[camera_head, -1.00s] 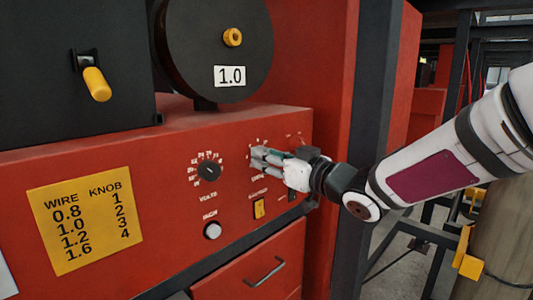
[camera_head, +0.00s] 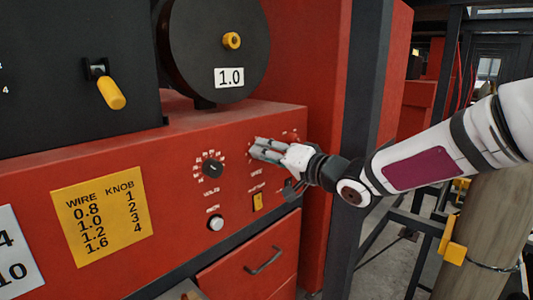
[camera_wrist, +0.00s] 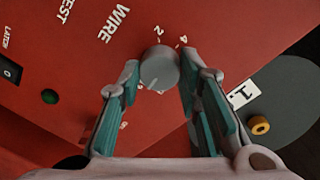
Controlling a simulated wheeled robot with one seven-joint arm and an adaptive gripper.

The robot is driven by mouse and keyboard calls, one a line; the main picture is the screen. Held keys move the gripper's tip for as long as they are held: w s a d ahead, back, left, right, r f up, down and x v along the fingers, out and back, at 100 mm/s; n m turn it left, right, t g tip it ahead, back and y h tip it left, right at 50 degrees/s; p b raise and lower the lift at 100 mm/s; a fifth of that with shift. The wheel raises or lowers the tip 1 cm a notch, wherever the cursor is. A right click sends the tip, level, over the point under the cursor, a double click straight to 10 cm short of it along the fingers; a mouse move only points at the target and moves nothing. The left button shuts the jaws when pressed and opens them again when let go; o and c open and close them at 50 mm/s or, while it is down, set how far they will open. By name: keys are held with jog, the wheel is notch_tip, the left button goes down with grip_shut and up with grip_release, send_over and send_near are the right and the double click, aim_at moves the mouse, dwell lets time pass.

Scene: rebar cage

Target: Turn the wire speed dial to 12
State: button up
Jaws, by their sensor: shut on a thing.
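The wire speed dial (camera_wrist: 159,67) is a round grey knob on the red panel, beside the printed word WIRE in the wrist view. A pale mark shows near its lower edge. The numbers 2 and 4 show around it; other numbers are hidden, and I cannot read its setting. My gripper (camera_head: 257,148) reaches the panel from the right in the head view. Its two teal-padded fingers are shut on the dial, one on each side.
A volts dial (camera_head: 213,168) sits left of my gripper, above a round pale button (camera_head: 215,223). A yellow switch (camera_head: 257,201) is below my gripper. A black spool (camera_head: 215,45) labelled 1.0 stands above, and a yellow wire-knob chart (camera_head: 100,215) is at left.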

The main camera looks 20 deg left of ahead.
jog(key=shift+f+m, duration=0.2)
jog(key=shift+m, duration=0.4)
jog(key=shift+s, duration=0.1)
jog(key=o, duration=1.1)
jog(key=shift+o, duration=0.2)
jog(key=shift+r, duration=0.1)
jog(key=v, duration=1.2)
